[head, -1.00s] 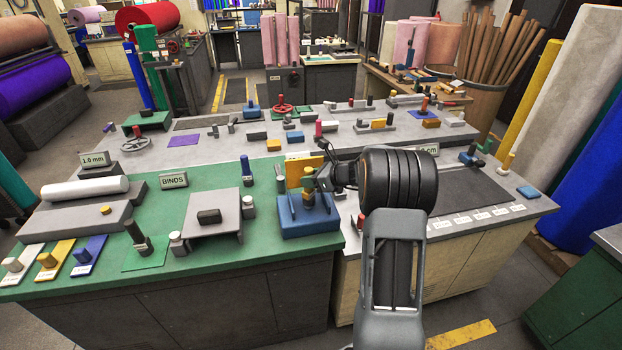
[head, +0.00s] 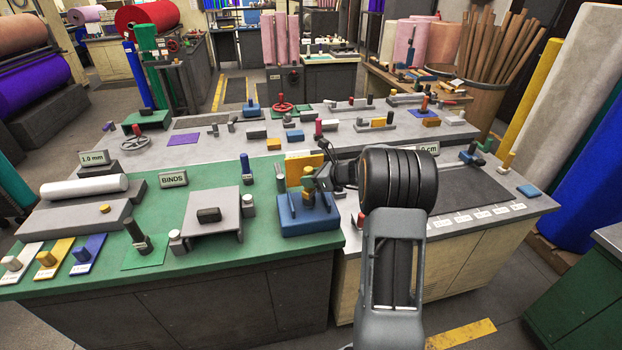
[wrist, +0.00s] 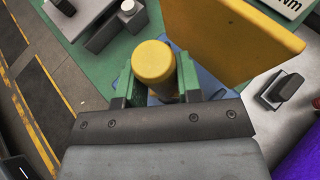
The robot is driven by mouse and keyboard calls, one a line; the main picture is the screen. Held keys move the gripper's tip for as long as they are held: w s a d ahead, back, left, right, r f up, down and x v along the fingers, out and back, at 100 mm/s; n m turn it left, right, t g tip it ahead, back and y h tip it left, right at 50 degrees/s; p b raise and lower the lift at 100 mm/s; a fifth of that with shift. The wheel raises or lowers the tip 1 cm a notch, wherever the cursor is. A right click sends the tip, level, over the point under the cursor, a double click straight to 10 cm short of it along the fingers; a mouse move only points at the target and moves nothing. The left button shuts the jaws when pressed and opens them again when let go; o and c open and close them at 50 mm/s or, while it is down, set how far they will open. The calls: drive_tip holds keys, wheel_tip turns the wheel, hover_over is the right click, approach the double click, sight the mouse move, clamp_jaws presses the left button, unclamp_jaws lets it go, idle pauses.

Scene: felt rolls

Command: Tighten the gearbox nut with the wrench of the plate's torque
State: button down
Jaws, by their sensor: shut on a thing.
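My gripper (head: 314,181) is at the blue block (head: 294,226) near the green bench's right edge. In the wrist view its green fingers (wrist: 156,88) are shut on an upright yellow cylinder (wrist: 153,62), one finger on each side. The cylinder's top (head: 307,172) also shows in the head view, above the blue block. The cylinder's lower end is hidden. I cannot make out which thing is the gearbox nut.
White (head: 22,254), yellow (head: 62,250) and blue (head: 95,246) plates with knobs lie at the green bench's left front. A grey raised plate (head: 222,200) and a "BINDS" sign (head: 173,180) stand left of the blue block. A dark mat (head: 470,190) is right.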

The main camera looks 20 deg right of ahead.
idle(0.8)
drive_tip(key=shift+r+p, duration=2.65)
drive_tip(key=shift+r, duration=0.85)
